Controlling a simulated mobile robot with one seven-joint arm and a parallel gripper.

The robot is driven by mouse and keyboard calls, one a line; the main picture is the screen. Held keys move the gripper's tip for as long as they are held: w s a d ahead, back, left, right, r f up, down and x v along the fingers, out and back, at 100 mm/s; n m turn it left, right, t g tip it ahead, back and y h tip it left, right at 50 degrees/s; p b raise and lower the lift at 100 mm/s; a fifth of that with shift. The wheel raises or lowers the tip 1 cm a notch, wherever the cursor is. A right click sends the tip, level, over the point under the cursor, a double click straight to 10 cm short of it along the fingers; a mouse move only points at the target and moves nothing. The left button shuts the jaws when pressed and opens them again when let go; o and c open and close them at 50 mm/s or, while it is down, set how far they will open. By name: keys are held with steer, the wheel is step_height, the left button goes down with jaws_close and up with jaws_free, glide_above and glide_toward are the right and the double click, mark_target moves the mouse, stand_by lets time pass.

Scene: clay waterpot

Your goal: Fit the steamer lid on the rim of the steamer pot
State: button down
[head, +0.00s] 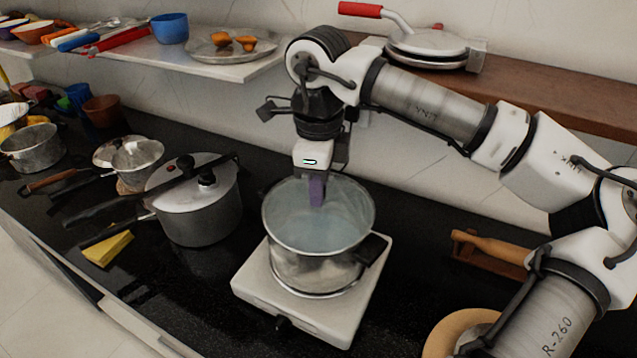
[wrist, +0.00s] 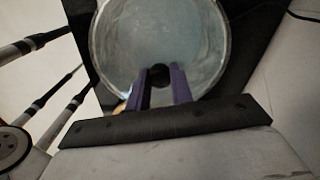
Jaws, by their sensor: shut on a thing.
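The steamer lid (head: 340,226) is a round, bluish, see-through disc with a metal edge. It lies across the top of the steamer pot (head: 312,272), a silvery pot with a dark side handle, on the white hot plate. I cannot tell whether the lid's edge touches the pot's rim all round. My gripper (head: 317,203) comes straight down over the lid's middle. In the wrist view, its two purple fingers (wrist: 160,80) are shut on the lid's dark knob, and the lid (wrist: 160,35) fills the upper middle. The fingers hide part of the knob.
A lidded pressure cooker (head: 205,215) stands close left of the hot plate (head: 290,312). A yellow block (head: 108,249) and several pans lie further left. A wooden-handled thing (head: 490,247) is at the right. A shelf (head: 225,70) runs behind.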

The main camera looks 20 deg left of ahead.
steer(key=c, duration=0.6)
jaws_free()
steer(key=shift+r+p, duration=1.95)
steer(key=shift+r, duration=1.35)
steer(key=shift+f, duration=0.1)
